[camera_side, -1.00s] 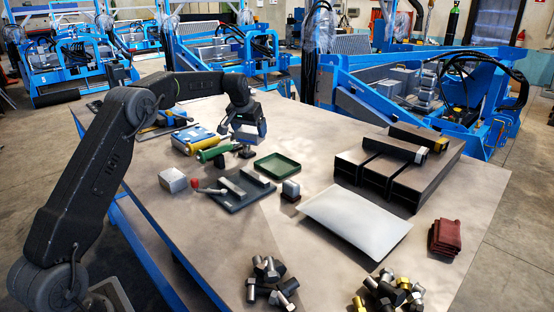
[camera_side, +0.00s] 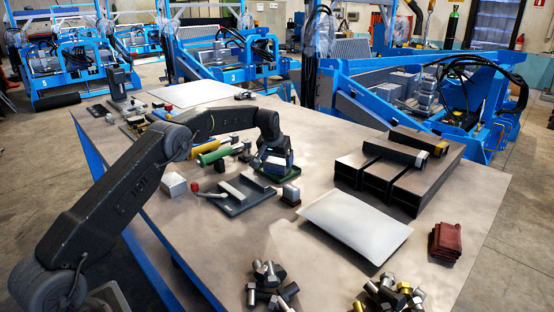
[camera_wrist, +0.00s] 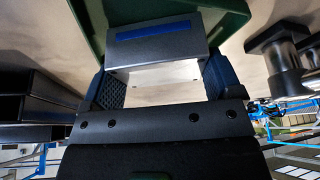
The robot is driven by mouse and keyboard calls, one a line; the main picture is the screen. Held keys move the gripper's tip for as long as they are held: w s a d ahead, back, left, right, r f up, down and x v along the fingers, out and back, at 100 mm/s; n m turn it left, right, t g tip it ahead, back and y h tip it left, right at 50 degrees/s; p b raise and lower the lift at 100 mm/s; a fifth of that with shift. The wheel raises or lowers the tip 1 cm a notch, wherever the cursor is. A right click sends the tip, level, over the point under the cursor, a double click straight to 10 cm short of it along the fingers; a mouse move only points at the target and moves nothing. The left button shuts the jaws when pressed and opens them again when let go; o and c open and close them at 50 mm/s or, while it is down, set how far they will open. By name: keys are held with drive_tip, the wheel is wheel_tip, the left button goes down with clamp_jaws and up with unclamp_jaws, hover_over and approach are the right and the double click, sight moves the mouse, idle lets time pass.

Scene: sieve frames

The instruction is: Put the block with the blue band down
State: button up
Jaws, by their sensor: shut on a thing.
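The block with the blue band (camera_wrist: 155,50) is a grey metal block with a blue stripe on one face. It sits between the two fingers of my gripper (camera_side: 275,158), which is shut on it. In the side view my gripper holds it over the green tray (camera_side: 279,180). The tray's green surface also shows around the block in the wrist view (camera_wrist: 228,15). My gripper partly hides the block and the tray in the side view. I cannot tell whether the block touches the tray floor.
A dark plate (camera_side: 240,203) with light bars lies left of the tray. A small grey-topped block (camera_side: 291,193) stands close in front of it. Dark steel tubes (camera_side: 385,178) and a pale sheet (camera_side: 356,226) lie to the right. Bolts (camera_side: 270,282) lie in front.

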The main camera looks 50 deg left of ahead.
drive_tip(key=o, duration=1)
drive_tip(key=shift+f, duration=0.15)
drive_tip(key=shift+o, duration=0.2)
